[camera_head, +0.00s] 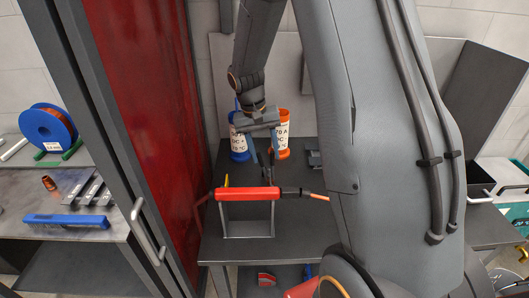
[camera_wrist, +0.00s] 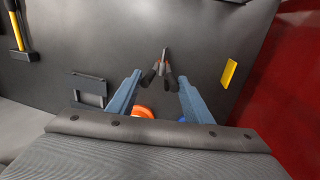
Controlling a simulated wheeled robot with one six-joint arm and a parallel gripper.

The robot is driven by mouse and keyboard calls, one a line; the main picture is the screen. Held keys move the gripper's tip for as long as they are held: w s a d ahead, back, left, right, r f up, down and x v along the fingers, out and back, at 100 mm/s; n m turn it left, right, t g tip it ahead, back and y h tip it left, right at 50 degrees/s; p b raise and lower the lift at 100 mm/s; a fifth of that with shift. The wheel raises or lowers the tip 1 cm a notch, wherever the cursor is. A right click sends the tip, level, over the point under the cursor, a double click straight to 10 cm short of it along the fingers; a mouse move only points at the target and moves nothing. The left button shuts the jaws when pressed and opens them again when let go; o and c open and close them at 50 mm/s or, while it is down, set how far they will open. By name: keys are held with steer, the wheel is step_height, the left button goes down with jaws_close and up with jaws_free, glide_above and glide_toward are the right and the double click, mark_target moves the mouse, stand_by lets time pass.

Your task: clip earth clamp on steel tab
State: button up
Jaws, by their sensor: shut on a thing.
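My gripper (camera_head: 264,152) hangs over the dark bench in the booth, with its two blue-grey fingers pointing down in front of two canisters. My gripper is shut on the clamp, though the exact contact is hard to see. A small yellow plate (camera_wrist: 231,73) lies to the right of the fingers there; it also shows in the head view (camera_head: 226,180). I cannot tell which piece is the steel tab.
A blue canister (camera_head: 238,152) and an orange canister (camera_head: 284,150) stand behind my gripper. A red-handled tool (camera_head: 247,194) rests across a stand at the bench front. A dark bracket (camera_wrist: 88,88) lies left in the wrist view. A red curtain (camera_head: 150,90) borders the left.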

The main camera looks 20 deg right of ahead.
steer(key=shift+o, duration=0.2)
steer(key=o, duration=0.8)
steer(key=shift+c, duration=0.2)
steer(key=shift+r, duration=0.1)
